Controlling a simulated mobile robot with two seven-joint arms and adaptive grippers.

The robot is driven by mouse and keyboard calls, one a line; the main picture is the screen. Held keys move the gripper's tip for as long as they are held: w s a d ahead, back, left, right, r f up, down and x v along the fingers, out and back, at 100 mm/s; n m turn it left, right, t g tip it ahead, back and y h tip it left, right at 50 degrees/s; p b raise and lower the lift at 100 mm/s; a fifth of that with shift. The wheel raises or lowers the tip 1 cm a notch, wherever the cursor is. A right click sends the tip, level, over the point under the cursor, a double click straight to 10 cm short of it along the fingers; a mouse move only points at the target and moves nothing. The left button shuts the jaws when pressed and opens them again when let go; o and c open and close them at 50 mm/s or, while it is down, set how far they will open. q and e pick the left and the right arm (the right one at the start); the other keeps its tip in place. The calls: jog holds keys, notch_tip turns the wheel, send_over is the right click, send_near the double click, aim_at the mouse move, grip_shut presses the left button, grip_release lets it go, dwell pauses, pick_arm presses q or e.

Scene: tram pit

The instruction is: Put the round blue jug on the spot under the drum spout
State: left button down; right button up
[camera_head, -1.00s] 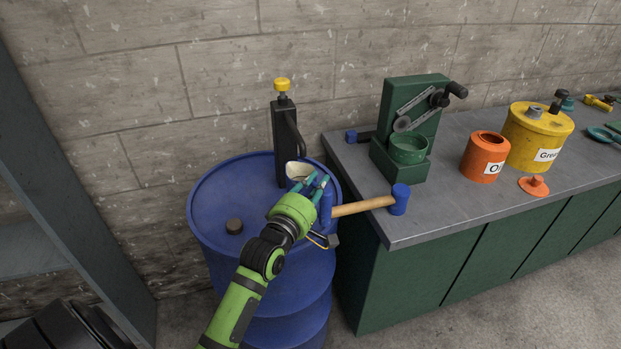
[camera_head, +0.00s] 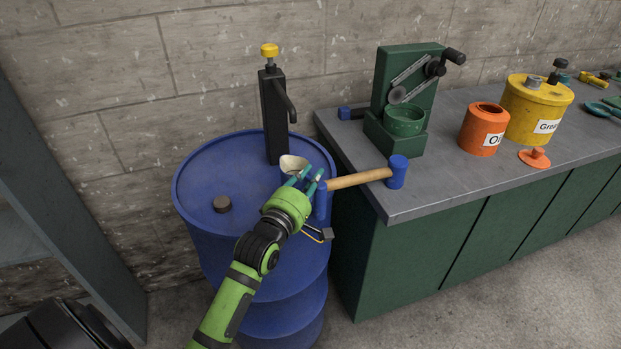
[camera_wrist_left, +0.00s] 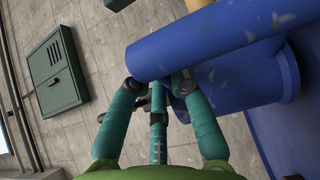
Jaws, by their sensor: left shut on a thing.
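The round blue jug (camera_head: 288,174) has a pale inside and shows at the fingertips of my left gripper (camera_head: 309,181). The gripper is shut on it, over the right part of the blue drum (camera_head: 195,185). In the left wrist view the fingers (camera_wrist_left: 158,88) meet a long blue cylindrical part, with a wider blue round body (camera_wrist_left: 235,90) behind it. The black drum spout (camera_head: 287,100) curves down from a post with a yellow knob. The jug's mouth is below the spout's tip in the picture. The spot itself is not visible. I cannot tell whether the jug touches the drum.
A mallet (camera_head: 360,179) lies on the bench (camera_head: 440,195), its handle close to my left gripper. A green machine (camera_head: 400,100), an orange can (camera_head: 483,130) and a yellow grease tin (camera_head: 538,110) stand farther right.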

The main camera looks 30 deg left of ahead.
pick_arm(q)
jog(key=shift+f+b, duration=0.3)
jog(key=shift+f, duration=0.25)
dwell(0.4)
jog(key=c, duration=1.1)
grip_release()
jog(key=shift+f, duration=0.15)
